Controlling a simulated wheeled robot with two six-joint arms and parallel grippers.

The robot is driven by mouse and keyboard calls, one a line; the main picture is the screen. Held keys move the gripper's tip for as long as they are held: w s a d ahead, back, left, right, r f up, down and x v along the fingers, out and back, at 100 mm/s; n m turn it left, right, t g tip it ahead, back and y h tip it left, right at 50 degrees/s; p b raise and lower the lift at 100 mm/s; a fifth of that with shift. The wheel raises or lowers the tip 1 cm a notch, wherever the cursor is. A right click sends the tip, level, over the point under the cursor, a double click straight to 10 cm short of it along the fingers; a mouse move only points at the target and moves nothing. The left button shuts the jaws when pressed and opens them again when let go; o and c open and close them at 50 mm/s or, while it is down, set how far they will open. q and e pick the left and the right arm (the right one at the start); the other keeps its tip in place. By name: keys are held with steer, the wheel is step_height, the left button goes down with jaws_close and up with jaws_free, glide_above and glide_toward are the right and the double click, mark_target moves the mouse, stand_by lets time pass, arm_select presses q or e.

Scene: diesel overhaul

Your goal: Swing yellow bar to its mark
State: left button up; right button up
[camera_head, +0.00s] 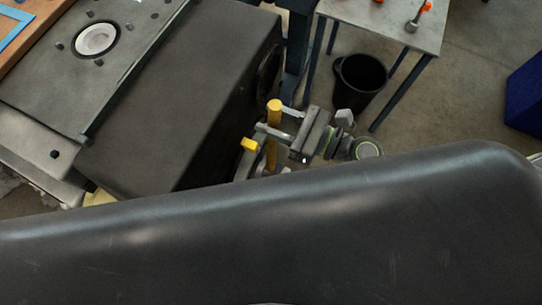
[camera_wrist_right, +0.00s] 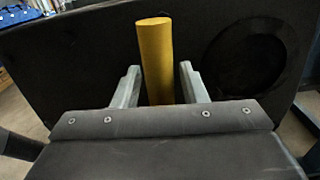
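The yellow bar (camera_head: 272,135) stands roughly upright beside the right end of the dark engine block in the head view. It also shows in the right wrist view (camera_wrist_right: 156,62), in front of a dark face. My right gripper (camera_head: 274,122) reaches in from the right, one finger on each side of the bar. In the right wrist view the gripper (camera_wrist_right: 158,85) is open, with narrow gaps between its fingers and the bar. The bar's lower end is hidden. I cannot make out the mark. My left gripper is not in view.
The dark engine block (camera_head: 190,90) fills the upper left. A short yellow piece (camera_head: 249,144) sits left of the bar. A black bin (camera_head: 361,84) stands by a grey table (camera_head: 385,22) at the back. A large dark rounded shape covers the lower head view.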

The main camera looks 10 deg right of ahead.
steer(key=shift+o, duration=0.5)
steer(key=b+v, duration=0.1)
steer(key=v, duration=0.5)
steer(key=shift+d+f, duration=0.1)
steer(key=shift+s+d+r+b, duration=0.2)
steer(key=shift+s+d+b, duration=0.05)
steer(key=shift+d+b, duration=0.1)
